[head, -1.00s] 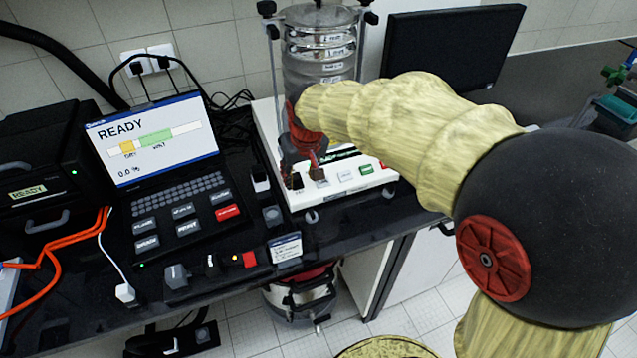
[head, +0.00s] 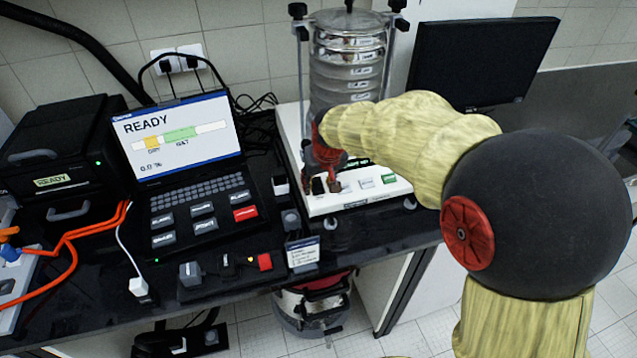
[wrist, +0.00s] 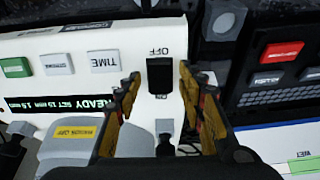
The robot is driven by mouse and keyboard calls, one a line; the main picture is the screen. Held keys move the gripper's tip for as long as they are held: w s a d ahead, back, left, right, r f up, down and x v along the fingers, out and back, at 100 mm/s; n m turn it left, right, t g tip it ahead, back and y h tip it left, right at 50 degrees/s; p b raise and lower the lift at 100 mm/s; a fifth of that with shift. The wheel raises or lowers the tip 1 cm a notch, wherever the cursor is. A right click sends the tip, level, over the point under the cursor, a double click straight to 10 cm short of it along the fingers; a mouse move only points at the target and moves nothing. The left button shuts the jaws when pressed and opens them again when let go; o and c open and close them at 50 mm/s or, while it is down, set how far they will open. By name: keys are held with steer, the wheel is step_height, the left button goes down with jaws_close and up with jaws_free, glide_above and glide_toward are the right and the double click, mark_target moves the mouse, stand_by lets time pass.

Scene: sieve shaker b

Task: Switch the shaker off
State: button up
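The shaker (head: 340,203) is a white base with a stack of metal sieves (head: 346,60) standing on it. Its front panel shows in the wrist view (wrist: 40,45), upside down. A black switch (wrist: 160,75) on the panel has OFF printed above it in that picture and ON below. My gripper (wrist: 160,87) is open, with one finger on each side of the switch and a gap to both. Whether the fingertips touch the panel I cannot tell. In the head view my gripper (head: 326,187) points down at the panel's left end, partly covering the switch.
Beside the switch are a TIME button (wrist: 105,60), another white button (wrist: 58,64) and a green button (wrist: 17,67). A laptop-like console (head: 185,150) reading READY stands left of the shaker. A dark monitor (head: 480,65) stands behind at the right.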

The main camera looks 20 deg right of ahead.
steer(key=shift+c, duration=0.6)
jaws_close()
steer(key=shift+b, duration=0.3)
steer(key=shift+s+f+t+b, duration=0.25)
steer(key=shift+t+b, duration=0.35)
steer(key=shift+b, duration=0.4)
steer(key=t+b, duration=0.2)
steer(key=b, duration=0.1)
steer(key=shift+s, duration=0.2)
steer(key=shift+o, duration=0.6)
jaws_free()
